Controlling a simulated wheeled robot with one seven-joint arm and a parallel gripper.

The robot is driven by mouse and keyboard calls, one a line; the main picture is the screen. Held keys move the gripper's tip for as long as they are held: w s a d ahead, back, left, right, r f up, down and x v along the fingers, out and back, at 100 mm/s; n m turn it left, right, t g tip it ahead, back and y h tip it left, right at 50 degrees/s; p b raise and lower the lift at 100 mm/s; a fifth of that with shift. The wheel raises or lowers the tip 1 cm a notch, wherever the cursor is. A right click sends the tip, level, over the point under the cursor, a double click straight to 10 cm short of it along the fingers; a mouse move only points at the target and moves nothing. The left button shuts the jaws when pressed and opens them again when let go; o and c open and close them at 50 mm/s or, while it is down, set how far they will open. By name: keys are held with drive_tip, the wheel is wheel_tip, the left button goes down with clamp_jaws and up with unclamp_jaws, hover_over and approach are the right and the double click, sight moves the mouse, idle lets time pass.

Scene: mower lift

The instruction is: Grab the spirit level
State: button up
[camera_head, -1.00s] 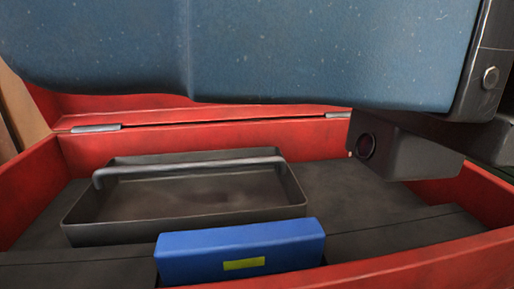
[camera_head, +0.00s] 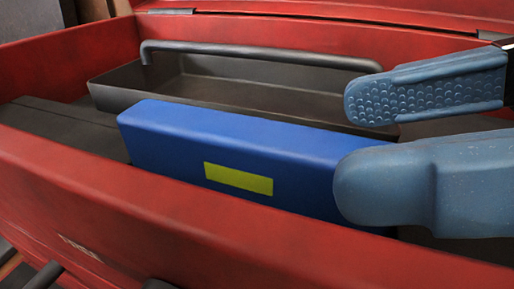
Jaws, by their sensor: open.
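The spirit level is a blue block (camera_head: 240,150) with a yellow-green vial window on its front face. It lies inside the red toolbox (camera_head: 170,210), behind the front wall and in front of a dark tray. My gripper (camera_head: 385,140) is at the right, with two blue padded fingers spread apart. One finger is behind the level's right end and the other in front, covering that end. Whether either finger touches the level cannot be told. Nothing is held.
The dark tray (camera_head: 225,88) with a grey bar handle stands behind the level. The toolbox's red front wall runs close in front of the level, and its raised lid rises at the back. A dark box surface (camera_head: 65,128) lies to the left.

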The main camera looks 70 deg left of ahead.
sight(319, 140)
drive_tip(key=p+x, duration=0.1)
drive_tip(key=x, duration=0.3)
drive_tip(key=shift+s+a, duration=0.15)
drive_tip(key=shift+s, duration=0.25)
drive_tip(key=shift+c, duration=0.3)
clamp_jaws()
